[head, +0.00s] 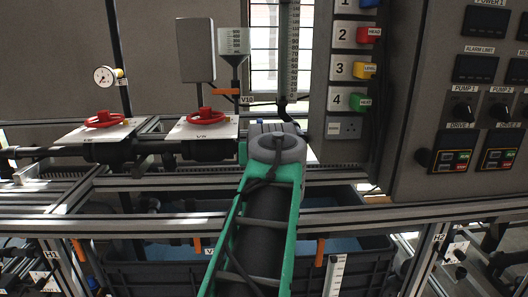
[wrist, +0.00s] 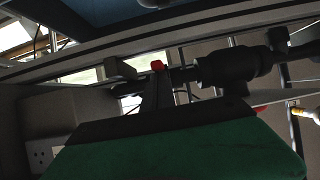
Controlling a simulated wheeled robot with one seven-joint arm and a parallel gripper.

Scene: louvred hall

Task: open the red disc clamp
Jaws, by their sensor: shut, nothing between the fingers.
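Two red round handwheels sit on white plates over dark pipe valves in the head view: a left one (head: 104,119) and a right one (head: 209,116). I cannot tell which is the red disc clamp, nor whether either is open. In the wrist view, which looks turned over, a red edge (wrist: 259,110) shows beside a white plate, partly hidden. My gripper (wrist: 156,70) shows there as a dark narrow finger shape with a red tip, shut and empty. It is apart from the red edge. In the head view my green arm hides the gripper.
A grey panel (head: 345,30) with numbered coloured buttons and a control cabinet (head: 440,100) stand at the right. A funnel (head: 234,42) and a grey box (head: 196,50) rise behind the right wheel. Metal rails (head: 130,183) and a dark bin (head: 150,272) lie below.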

